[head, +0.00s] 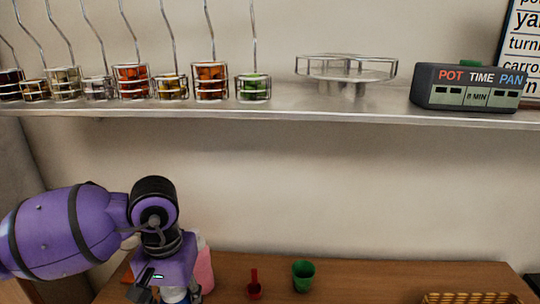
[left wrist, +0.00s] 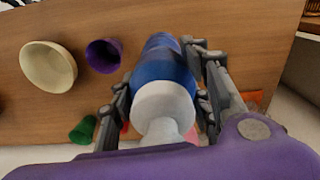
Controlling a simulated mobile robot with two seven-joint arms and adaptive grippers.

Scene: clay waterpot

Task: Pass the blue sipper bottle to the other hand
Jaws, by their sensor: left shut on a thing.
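The blue sipper bottle (left wrist: 160,65) has a blue body and a white top and spout, which point toward the camera in the left wrist view. My left gripper (left wrist: 162,85) is shut on it, with one finger on each side. In the head view my left gripper (head: 165,288) is at the bottom left over the wooden table. Only a small white and blue part of the bottle (head: 174,296) shows there, with the rest hidden by the gripper and the frame edge. My right gripper is in neither view.
A pink item (head: 204,270) stands close beside my left gripper. A red scoop (head: 254,286) and a green cup (head: 303,275) are on the table (head: 375,277), with a wicker basket (head: 470,298) at right. A shelf (head: 320,107) with jars crosses above.

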